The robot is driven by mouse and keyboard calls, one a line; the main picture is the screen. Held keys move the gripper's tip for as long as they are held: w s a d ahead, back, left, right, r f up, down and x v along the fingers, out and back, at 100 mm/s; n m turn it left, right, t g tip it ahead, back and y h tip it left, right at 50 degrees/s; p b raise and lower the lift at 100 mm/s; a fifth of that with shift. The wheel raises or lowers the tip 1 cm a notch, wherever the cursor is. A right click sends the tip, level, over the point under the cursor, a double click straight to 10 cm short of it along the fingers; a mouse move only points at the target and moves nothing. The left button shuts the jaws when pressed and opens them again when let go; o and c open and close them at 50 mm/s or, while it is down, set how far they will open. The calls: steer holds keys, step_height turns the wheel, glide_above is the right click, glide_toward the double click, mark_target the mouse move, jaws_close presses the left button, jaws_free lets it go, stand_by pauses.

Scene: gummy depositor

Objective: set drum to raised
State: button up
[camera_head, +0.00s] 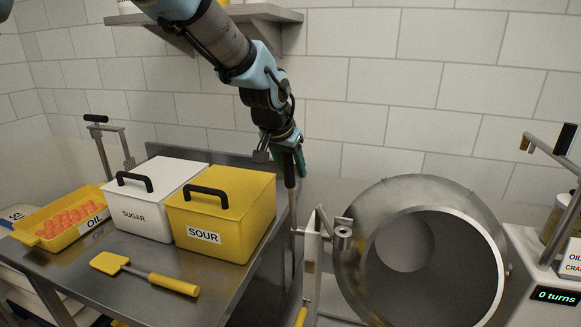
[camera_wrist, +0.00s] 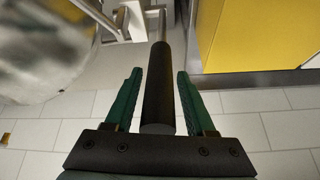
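The drum (camera_head: 345,265) is a large grey metal bowl with its round mouth facing the camera, at the right of the head view. Its blurred metal side seems to show at the upper left of the wrist view (camera_wrist: 50,45). A lever with a black cylindrical handle (camera_wrist: 158,90) on a metal rod stands left of the drum; the rod (camera_head: 293,215) shows in the head view. My gripper (camera_wrist: 159,74) has its green fingers on either side of the handle, with a small gap on both sides.
On the table at left are a yellow sour box (camera_head: 225,222), a white sugar box (camera_head: 140,215), a yellow oil tray (camera_head: 50,243) and a yellow spatula (camera_head: 145,272). A machine reading "0 turns" (camera_head: 556,296) stands right of the drum. A wall shelf (camera_head: 240,14) is above.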

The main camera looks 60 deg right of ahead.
steer(key=shift+o, duration=0.3)
steer(key=shift+a, duration=0.1)
steer(key=shift+a+r, duration=0.15)
steer(key=b+v, duration=0.4)
steer(key=v, duration=0.6)
steer(key=shift+r, duration=0.2)
